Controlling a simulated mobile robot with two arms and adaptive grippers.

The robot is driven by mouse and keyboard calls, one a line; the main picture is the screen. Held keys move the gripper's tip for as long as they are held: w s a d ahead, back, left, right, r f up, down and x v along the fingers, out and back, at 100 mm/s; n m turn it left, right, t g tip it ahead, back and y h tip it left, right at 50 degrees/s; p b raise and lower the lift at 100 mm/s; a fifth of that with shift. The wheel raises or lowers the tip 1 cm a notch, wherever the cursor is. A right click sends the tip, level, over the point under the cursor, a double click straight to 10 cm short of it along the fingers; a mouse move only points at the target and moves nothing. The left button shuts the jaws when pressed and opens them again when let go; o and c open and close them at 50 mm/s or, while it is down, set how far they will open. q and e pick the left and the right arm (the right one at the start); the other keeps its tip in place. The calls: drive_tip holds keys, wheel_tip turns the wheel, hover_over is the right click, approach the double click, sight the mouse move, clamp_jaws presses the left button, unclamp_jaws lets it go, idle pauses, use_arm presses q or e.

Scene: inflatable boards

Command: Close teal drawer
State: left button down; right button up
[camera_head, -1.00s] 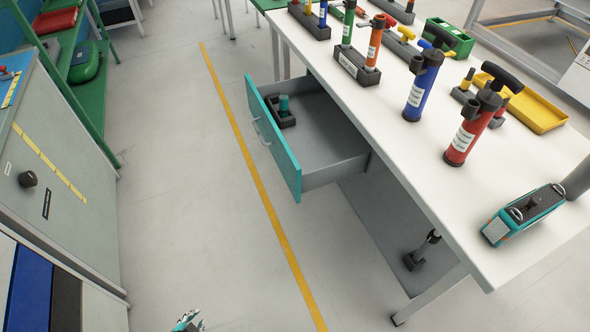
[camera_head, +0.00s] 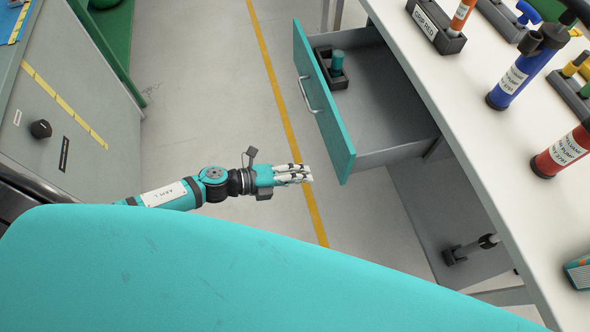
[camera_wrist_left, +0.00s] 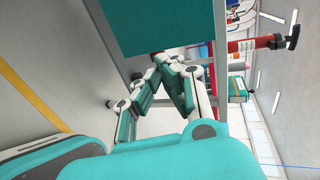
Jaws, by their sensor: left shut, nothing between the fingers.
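The teal-fronted drawer (camera_head: 335,125) stands pulled out from under the white table in the head view. Its front faces left and carries a silver handle (camera_head: 308,94). Inside it lies a dark holder (camera_head: 330,72) with a teal cylinder. My left gripper (camera_head: 308,173) is shut and empty. In the head view it appears to the left of the drawer front's lower end, with a gap between them. In the left wrist view the shut fingers (camera_wrist_left: 162,62) point toward a teal panel (camera_wrist_left: 150,25), likely the drawer front. My right gripper is not in view.
The white table (camera_head: 465,110) holds a blue pump (camera_head: 520,75), a red pump (camera_head: 565,150) and a labelled stand (camera_head: 435,28). A grey cabinet (camera_head: 70,110) stands at the left. Open floor with a yellow line (camera_head: 275,75) lies between.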

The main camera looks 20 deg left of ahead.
sight(345, 169)
use_arm(q)
drive_tip(key=x, duration=0.5)
drive_tip(key=p+x, duration=0.1)
drive_tip(key=x, duration=0.2)
drive_tip(key=shift+w+r, duration=0.15)
drive_tip(key=shift+r, duration=0.25)
drive_tip(key=shift+w+d, duration=0.2)
drive_tip(key=shift+d, duration=0.15)
drive_tip(key=shift+w+d+f, duration=0.1)
drive_tip(key=shift+w+d, duration=0.05)
drive_tip(key=shift+d, duration=0.05)
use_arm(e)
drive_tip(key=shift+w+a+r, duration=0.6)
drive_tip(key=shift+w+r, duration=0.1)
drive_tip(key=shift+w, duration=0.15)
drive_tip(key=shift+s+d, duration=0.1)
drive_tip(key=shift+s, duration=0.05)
